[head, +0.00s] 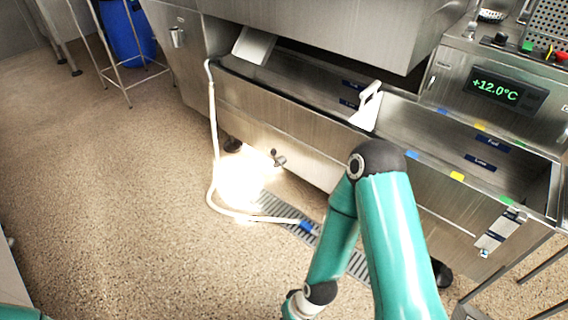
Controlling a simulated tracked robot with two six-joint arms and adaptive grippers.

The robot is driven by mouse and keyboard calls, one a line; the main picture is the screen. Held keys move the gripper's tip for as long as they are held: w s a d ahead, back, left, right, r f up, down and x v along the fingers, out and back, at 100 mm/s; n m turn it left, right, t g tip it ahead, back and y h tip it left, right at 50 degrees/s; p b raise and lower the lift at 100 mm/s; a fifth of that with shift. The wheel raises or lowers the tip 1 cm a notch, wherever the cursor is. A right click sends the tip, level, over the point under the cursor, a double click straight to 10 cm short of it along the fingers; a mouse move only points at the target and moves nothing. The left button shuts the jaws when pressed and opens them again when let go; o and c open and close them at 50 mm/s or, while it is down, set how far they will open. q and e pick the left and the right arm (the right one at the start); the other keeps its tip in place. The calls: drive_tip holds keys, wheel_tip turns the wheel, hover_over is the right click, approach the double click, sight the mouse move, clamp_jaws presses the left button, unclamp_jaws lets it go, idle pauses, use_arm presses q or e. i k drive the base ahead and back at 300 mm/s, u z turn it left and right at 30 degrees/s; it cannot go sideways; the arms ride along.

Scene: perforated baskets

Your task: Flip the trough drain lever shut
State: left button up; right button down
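The long steel trough (290,120) runs along the underside of the machine. A small dark metal fitting that looks like the drain lever (279,158) sticks out from the low front of the trough, just left of my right arm. It is too small to tell which way its handle lies. My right arm rises from the bottom edge and bends back down in front of the trough. Its gripper is below the picture. Only a sliver of my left arm shows at the bottom left corner, and its gripper is out of view.
A pale hose (213,140) hangs at the trough's left end and curves along the floor to a blue end by a floor grate (292,217). A white handled divider (366,108) stands in the trough. A temperature display (495,88) is at right.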

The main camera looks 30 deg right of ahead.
sight(272, 151)
drive_tip(key=u, duration=0.15)
drive_tip(key=i, duration=0.95)
drive_tip(key=z, duration=0.1)
